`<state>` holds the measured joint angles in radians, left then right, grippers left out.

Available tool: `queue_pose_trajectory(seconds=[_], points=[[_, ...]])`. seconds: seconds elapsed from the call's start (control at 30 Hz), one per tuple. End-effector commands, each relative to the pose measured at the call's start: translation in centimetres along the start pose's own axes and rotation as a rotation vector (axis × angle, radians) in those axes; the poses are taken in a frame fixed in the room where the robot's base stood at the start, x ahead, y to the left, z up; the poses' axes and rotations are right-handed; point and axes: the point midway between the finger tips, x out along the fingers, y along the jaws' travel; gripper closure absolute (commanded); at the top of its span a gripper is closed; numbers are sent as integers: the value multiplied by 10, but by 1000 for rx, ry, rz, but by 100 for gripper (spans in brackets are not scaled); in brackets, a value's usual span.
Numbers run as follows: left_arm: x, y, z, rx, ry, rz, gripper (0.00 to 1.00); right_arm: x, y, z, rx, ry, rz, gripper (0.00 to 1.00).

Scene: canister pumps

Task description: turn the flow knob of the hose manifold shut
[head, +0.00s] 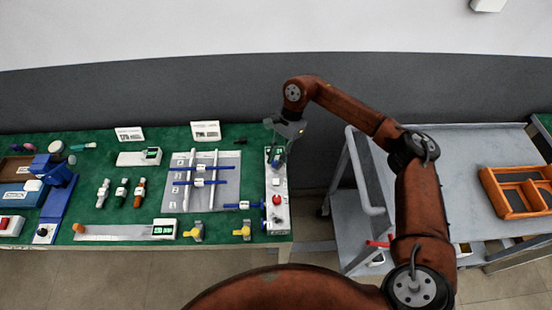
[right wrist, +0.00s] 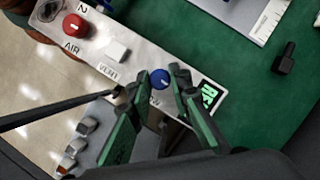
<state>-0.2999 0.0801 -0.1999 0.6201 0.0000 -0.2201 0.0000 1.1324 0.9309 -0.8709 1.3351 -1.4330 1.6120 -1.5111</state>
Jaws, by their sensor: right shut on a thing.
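The hose manifold (head: 278,217) is a pale, narrow panel along the right end of the green table. In the right wrist view its panel (right wrist: 140,64) runs diagonally, with a red knob (right wrist: 75,26) marked AIR, a white square button (right wrist: 116,50) by the VENT label, and a blue flow knob (right wrist: 159,79). My right gripper (right wrist: 154,85) is shut on the blue knob, with a dark finger on either side. It also shows in the head view (head: 278,160) over the manifold's far end. A pale line shows on the knob. Its label is partly hidden by the fingers.
A green-lit display (right wrist: 208,94) sits beside the knob. A small black part (right wrist: 285,58) lies on the green tabletop. Blue-handled parts on a grey plate (head: 228,160) stand left of the manifold. A grey cart (head: 470,180) with an orange tray (head: 497,194) is at right.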

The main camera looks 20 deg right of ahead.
Motion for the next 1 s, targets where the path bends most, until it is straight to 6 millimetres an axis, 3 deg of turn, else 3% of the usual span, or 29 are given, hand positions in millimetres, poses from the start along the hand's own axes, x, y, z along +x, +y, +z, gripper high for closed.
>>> queue_pose_trajectory(seconds=[0.07,0.1,0.33,0.67,0.77,1.0], points=[[0,0,0,0,0,0,60,-1,0,0,0,1,-2,100],[0,0,0,0,0,0,60,-1,0,0,0,1,-2,80],[0,0,0,0,0,0,60,0,0,0,1,0,-2,65],[0,-2,2,0,-2,-2,60,-4,0,0,1,1,-2,64],[0,-1,2,0,-1,-1,60,-14,-1,-1,2,2,-4,64],[0,0,0,0,0,0,60,-63,-2,-1,2,2,-6,64]])
